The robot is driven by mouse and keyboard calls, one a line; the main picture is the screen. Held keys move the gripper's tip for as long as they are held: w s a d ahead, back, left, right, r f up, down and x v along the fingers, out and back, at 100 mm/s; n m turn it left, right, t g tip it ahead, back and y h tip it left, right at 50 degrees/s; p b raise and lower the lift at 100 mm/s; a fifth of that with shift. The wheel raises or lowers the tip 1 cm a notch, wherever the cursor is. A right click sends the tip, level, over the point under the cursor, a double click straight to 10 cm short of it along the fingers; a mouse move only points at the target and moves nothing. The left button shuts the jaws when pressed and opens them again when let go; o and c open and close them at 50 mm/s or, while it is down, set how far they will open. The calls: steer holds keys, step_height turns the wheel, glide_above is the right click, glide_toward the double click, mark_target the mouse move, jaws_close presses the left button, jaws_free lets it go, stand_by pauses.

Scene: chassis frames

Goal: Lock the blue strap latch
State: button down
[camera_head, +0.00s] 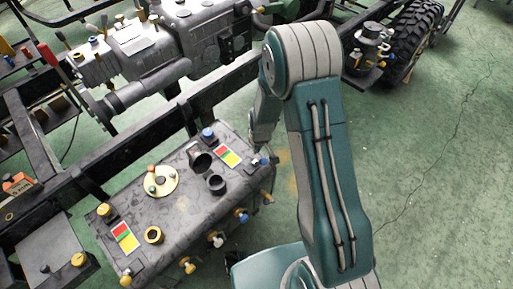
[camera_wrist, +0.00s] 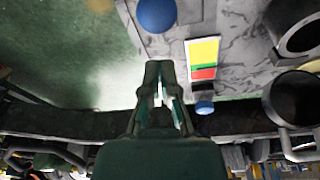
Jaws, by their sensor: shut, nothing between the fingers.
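A grey metal box (camera_head: 185,215) on the chassis carries several blue fittings. A blue round knob (camera_head: 207,133) stands at its back edge and also shows small in the wrist view (camera_wrist: 205,107).
A red, green and yellow label (camera_wrist: 203,58) and two dark open cylinders (camera_head: 216,184) are on the box top. Yellow-capped fittings (camera_head: 187,266) stick out along the front side. A dark frame rail (camera_head: 130,150) runs behind. Green floor is clear on the right.

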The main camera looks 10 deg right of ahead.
steer(key=shift+a+r, duration=0.1)
steer(key=shift+r, duration=0.7)
